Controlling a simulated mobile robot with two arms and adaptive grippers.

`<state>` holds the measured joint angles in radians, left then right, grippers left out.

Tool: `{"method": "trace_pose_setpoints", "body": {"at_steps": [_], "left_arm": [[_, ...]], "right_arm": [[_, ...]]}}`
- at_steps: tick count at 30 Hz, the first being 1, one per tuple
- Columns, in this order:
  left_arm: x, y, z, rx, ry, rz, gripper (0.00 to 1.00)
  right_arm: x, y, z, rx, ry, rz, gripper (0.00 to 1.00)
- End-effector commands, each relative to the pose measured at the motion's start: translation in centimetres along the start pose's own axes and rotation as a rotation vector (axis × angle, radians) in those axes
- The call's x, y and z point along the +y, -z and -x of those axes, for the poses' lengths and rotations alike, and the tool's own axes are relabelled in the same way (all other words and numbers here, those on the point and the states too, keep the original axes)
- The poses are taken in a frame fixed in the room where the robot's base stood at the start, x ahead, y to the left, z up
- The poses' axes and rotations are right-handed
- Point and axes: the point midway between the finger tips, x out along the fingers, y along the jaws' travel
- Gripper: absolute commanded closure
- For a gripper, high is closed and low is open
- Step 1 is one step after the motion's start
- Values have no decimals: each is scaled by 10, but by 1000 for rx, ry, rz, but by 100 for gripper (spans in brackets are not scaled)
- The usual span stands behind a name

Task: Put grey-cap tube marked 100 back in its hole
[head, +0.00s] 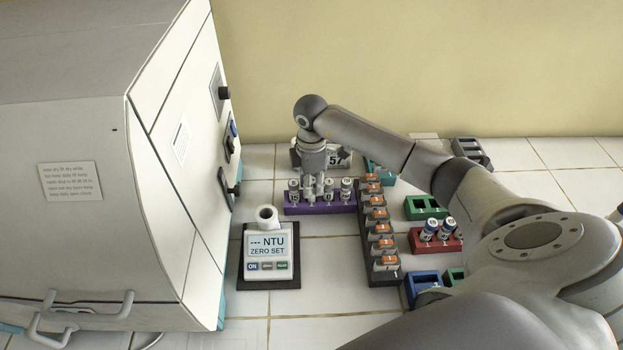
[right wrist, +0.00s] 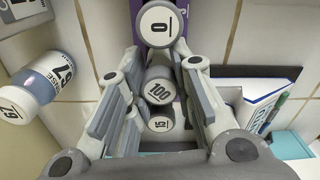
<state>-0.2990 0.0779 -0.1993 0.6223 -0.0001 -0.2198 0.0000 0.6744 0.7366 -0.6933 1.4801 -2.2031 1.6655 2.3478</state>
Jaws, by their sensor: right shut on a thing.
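The purple rack (head: 320,208) stands behind the turbidity meter in the head view, with several capped tubes standing in it. In the right wrist view the grey-cap tube marked 100 (right wrist: 159,90) is between the fingers of my right gripper (right wrist: 158,76). A tube marked 0 (right wrist: 160,24) and one marked 15 (right wrist: 161,123) are on either side of it. In the head view my right gripper (head: 315,180) points down over the rack, shut on the 100 tube. How deep that tube sits is hidden by the fingers. My left gripper is not in view.
The meter (head: 268,252) stands in front of the rack, and the white incubator (head: 165,150) at left. A black rack with orange-marked items (head: 366,232) is right of the purple rack. A labelled bottle (right wrist: 35,90) stands close to the gripper. Bare tiles lie in front.

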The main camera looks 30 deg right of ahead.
Motion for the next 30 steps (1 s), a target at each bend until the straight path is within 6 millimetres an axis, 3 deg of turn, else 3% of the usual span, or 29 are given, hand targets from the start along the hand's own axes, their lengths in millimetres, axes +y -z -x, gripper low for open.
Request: {"method": "trace_pose_setpoints", "body": {"at_steps": [14,15,19,30], "left_arm": [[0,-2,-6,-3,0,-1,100],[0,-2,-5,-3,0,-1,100],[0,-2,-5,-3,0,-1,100],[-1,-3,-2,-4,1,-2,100]], "right_arm": [[0,0,-8,1,-1,0,100],[0,0,-7,1,-1,0,74],[0,0,-7,1,-1,0,57],[0,0,-4,1,-1,0,56]]}}
